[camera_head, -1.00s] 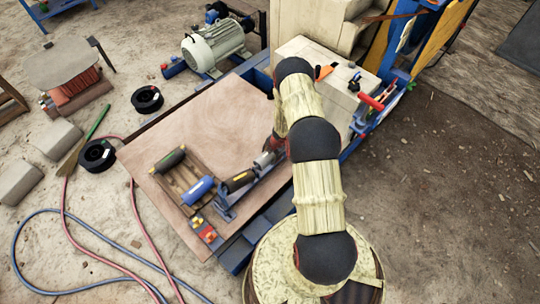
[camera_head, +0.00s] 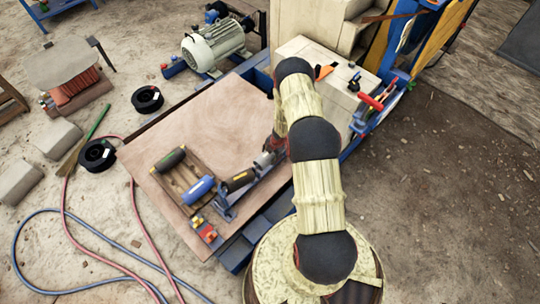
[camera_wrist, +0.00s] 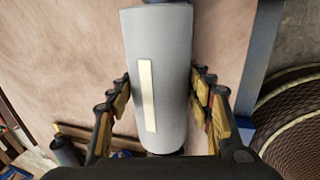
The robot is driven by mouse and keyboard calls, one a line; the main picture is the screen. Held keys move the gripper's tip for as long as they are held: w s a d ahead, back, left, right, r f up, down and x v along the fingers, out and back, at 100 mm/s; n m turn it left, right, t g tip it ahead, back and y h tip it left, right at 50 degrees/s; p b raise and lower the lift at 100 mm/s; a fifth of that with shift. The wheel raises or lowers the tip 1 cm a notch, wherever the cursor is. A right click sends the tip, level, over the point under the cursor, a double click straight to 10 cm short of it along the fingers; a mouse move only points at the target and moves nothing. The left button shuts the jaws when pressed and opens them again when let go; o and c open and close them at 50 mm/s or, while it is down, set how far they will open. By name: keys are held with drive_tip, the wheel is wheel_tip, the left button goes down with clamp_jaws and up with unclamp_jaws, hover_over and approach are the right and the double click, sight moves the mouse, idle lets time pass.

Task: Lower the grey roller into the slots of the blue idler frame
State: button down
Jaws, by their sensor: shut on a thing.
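The grey roller (camera_wrist: 165,70), with a pale strip along it, fills the middle of the wrist view. My gripper (camera_wrist: 161,88) is shut on it, with fingers on both sides. In the head view my gripper (camera_head: 274,147) hangs over the right part of the board, and the roller shows only as a small grey patch (camera_head: 263,159). The blue idler frame (camera_head: 224,211) stands near the board's front edge, running up and right toward my gripper. A black roller with a yellow strip (camera_head: 239,180) is at the frame. I cannot tell whether the grey roller touches the slots.
A wooden rack (camera_head: 183,198) left of the frame holds a blue roller (camera_head: 199,190) and a dark roller (camera_head: 170,159). A red and yellow item (camera_head: 207,232) lies near the board's front corner. The wooden board (camera_head: 215,115) is bare behind the rack.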

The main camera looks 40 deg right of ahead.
sight(272, 154)
drive_tip(key=shift+s+b+x, duration=0.2)
drive_tip(key=shift+b+x, duration=0.45)
drive_tip(key=shift+x, duration=0.3)
drive_tip(key=shift+s+b+x, duration=0.15)
drive_tip(key=shift+b+x, duration=0.5)
drive_tip(key=shift+x, duration=0.25)
drive_tip(key=c, duration=1.2)
unclamp_jaws()
drive_tip(key=shift+f, duration=0.1)
drive_tip(key=o, duration=0.5)
drive_tip(key=shift+s, duration=0.1)
drive_tip(key=shift+c, duration=0.2)
drive_tip(key=shift+f, duration=0.1)
drive_tip(key=v, duration=1.2)
